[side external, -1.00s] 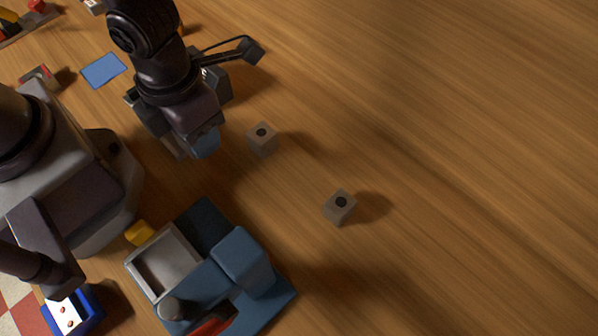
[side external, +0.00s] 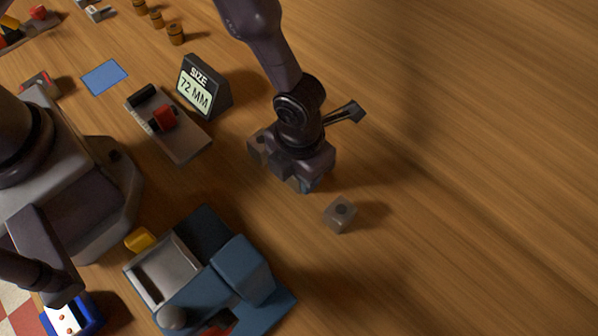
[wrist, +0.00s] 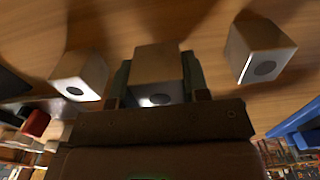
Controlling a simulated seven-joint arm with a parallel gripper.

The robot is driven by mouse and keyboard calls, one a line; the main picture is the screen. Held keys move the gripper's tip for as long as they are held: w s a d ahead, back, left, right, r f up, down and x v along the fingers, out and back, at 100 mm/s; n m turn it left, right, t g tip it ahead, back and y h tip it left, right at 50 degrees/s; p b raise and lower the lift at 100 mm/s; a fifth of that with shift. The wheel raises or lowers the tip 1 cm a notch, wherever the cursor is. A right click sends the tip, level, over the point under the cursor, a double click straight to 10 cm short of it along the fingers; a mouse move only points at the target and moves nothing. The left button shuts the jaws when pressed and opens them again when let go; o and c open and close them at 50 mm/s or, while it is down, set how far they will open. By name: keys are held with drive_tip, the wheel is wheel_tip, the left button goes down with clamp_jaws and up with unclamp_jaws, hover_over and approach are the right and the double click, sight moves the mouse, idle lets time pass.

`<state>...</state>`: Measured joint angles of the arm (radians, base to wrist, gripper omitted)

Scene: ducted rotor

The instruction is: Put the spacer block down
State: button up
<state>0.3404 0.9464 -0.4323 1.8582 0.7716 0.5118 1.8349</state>
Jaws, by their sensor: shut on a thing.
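My gripper (side external: 306,186) points down over the open wood in the side view. In the wrist view my gripper (wrist: 157,88) is shut on a small tan-grey spacer block (wrist: 157,62) with a dark round spot on its lower face. Similar blocks stand on either side of it in the wrist view, one at left (wrist: 80,75) and one at right (wrist: 260,50), both apart from the fingers. The right one shows in the side view as a grey block (side external: 341,214). I cannot tell whether the held block touches the table.
A sign reading "SIZE 72 MM" (side external: 204,88) stands behind a grey gauge with a red part (side external: 180,142). A blue fixture with a grey tray (side external: 245,270) is at the front. A blue mat (side external: 104,77) lies farther left. The wood at right is clear.

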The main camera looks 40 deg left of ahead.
drive_tip(key=shift+f, duration=0.85)
drive_tip(key=shift+f, duration=0.15)
drive_tip(key=o, duration=1)
drive_tip(key=shift+o, duration=0.2)
wheel_tip(320, 180, up, 12)
drive_tip(key=shift+r, duration=0.15)
drive_tip(key=shift+a+r, duration=0.1)
